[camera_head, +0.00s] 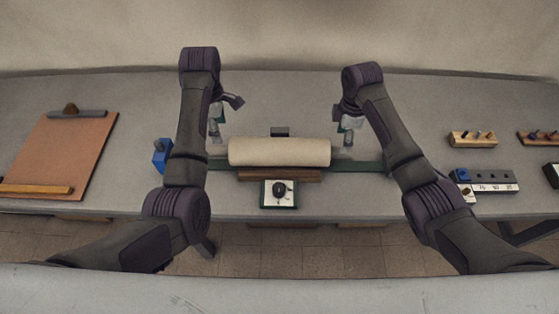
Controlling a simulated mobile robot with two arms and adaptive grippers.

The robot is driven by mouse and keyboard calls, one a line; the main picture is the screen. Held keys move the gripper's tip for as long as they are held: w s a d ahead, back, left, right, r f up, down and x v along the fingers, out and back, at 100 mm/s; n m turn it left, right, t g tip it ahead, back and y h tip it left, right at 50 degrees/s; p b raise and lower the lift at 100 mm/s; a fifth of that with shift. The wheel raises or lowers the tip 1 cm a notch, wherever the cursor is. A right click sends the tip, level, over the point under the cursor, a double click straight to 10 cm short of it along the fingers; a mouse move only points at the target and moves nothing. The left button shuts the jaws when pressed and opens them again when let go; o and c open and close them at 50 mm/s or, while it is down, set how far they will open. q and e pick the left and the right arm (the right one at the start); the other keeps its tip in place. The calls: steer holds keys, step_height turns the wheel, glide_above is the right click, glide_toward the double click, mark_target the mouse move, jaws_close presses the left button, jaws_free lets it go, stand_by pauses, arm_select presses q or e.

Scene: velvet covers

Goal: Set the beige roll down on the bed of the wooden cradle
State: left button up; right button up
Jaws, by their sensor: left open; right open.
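The beige roll (279,152) lies level in the middle of the table, directly over the wooden cradle (279,175). Only the cradle's brown front edge shows below it. The roll appears to rest on the cradle, but the contact is hidden behind its front side. My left gripper (215,131) is open just beyond the roll's left end. My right gripper (346,132) is open just beyond its right end. Both grippers look apart from the roll, and my forearms partly hide them.
A small box with a black knob (279,194) stands in front of the cradle. A dark green strip (369,167) runs beneath. A blue block (161,156) and a brown clipboard (62,150) are at left. Wooden peg blocks (473,139) and a numbered block (490,184) are at right.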

steer(key=shift+r, duration=1.8)
